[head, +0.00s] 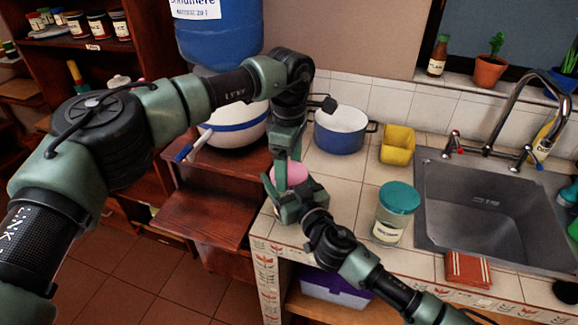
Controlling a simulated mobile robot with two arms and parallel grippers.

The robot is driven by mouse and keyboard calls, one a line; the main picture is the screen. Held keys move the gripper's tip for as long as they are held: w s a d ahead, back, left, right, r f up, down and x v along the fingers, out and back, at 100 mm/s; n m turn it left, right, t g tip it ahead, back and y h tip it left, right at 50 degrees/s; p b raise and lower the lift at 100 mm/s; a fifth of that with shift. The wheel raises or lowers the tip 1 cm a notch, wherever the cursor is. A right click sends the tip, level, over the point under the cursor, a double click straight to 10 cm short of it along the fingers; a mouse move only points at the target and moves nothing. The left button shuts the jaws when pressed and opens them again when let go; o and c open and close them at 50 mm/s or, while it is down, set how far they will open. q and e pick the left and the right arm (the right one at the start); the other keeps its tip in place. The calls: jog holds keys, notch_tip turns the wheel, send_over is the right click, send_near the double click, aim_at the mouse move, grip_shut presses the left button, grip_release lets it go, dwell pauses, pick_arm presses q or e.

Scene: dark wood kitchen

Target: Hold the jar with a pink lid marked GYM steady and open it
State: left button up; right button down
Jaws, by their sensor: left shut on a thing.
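The jar's pink lid (291,173) shows at the counter's left edge, between my two grippers. The jar's body and any GYM label are hidden behind my grippers. My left gripper (283,168) comes down from above and is shut on the pink lid. My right gripper (287,197) reaches in from the lower right and sits low around the jar's body. Whether its fingers press on the jar is hidden.
A teal-lidded glass jar (392,213) stands right of my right gripper, near the sink (480,210). A blue pot (341,131) and a yellow container (397,144) stand behind. A red cloth (467,270) lies at the front edge. Tiles between them are clear.

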pick_arm(q)
jog(key=shift+n, duration=1.2)
jog(key=o, duration=1.6)
jog(key=shift+c, duration=0.2)
notch_tip(320, 180, up, 4)
jog(key=shift+r, duration=0.2)
jog(key=shift+c, duration=0.3)
notch_tip(320, 180, up, 2)
jog(key=shift+d+r+m, duration=0.1)
jog(key=shift+d+m, duration=0.05)
jog(key=shift+m, duration=0.45)
jog(key=shift+r+m, duration=0.4)
jog(key=shift+r, duration=0.1)
jog(key=shift+f, duration=3.85)
